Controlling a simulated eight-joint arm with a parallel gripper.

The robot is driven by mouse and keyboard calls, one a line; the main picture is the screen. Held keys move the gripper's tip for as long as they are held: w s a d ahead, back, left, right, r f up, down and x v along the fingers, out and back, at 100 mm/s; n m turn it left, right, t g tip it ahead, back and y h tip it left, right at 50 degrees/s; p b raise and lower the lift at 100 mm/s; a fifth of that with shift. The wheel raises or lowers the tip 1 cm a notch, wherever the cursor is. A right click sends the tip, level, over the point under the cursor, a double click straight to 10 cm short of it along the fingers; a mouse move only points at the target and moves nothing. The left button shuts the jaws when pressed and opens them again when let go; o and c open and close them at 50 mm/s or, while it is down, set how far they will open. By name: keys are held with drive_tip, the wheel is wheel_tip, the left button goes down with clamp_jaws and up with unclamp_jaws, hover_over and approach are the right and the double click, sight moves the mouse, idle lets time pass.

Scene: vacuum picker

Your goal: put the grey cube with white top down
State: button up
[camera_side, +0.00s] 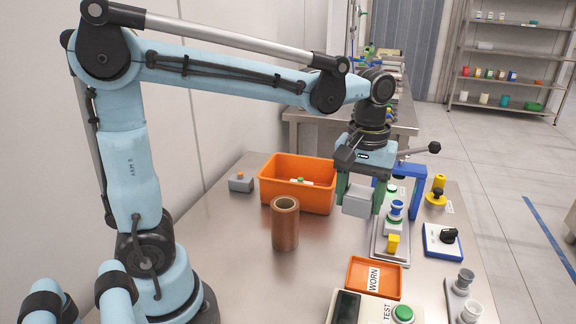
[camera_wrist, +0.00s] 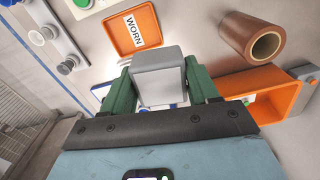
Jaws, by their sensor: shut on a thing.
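The grey cube with white top (camera_side: 357,203) is between the two green fingers of my gripper (camera_side: 358,196) in the side view, held above the table. In the wrist view the cube (camera_wrist: 158,78) shows its pale face, with a green finger of my gripper (camera_wrist: 160,92) on each side. My gripper is shut on the cube. I cannot tell the exact height above the table.
An orange bin (camera_side: 283,202) and a brown cylinder (camera_side: 285,232) stand left of the cube. The orange WORN tray (camera_side: 360,268), a TEST box (camera_side: 348,309), a valve fixture (camera_side: 377,246) and a blue-edged switch plate (camera_side: 436,248) surround it. The table's front left (camera_side: 245,285) is bare.

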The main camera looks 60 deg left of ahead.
drive_tip(key=s+a+n, duration=0.2)
drive_tip(key=a+n, duration=0.1)
drive_tip(key=a, duration=0.6)
drive_tip(key=n, duration=0.7)
hover_over(236, 226)
drive_tip(key=shift+a+f, duration=0.1)
drive_tip(key=shift+f, duration=7.85)
drive_tip(key=shift+f, duration=0.1)
drive_tip(key=o, duration=1.1)
